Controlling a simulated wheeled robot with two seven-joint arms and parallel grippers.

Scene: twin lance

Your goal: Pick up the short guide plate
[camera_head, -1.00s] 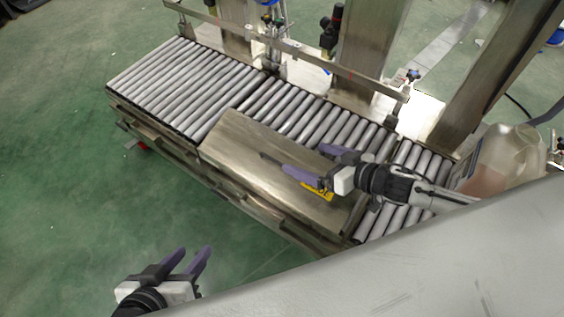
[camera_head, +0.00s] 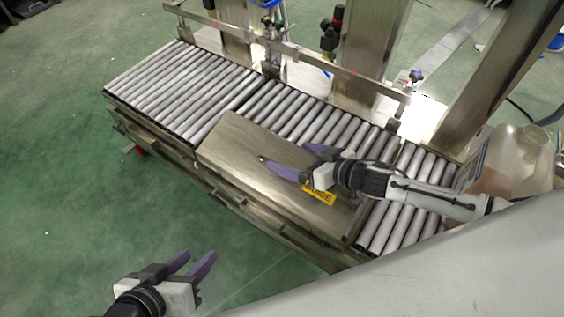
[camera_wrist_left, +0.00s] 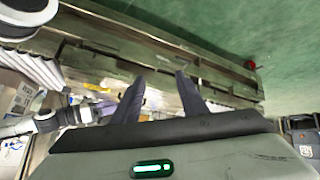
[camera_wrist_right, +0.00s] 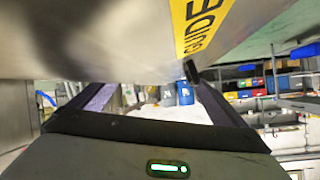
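A brushed steel plate (camera_head: 235,144) lies along the near side of the roller conveyor; I take it as the short guide plate. Its yellow label (camera_head: 319,194) reads "GUIDE" in the right wrist view (camera_wrist_right: 197,28). My right gripper (camera_head: 286,156) is open over the plate, with its purple fingers apart. In the right wrist view (camera_wrist_right: 150,98) the plate's face fills the top, and a small dark peg (camera_wrist_right: 190,71) shows near the right-hand finger. Contact cannot be told. My left gripper (camera_head: 199,257) is open and empty over the green floor, away from the plate.
The roller conveyor (camera_head: 180,85) runs behind the plate, with a rail (camera_head: 310,58) and steel posts (camera_head: 365,45) beyond. A translucent jug (camera_head: 520,155) stands at the right. The green floor (camera_head: 60,200) at the left is clear.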

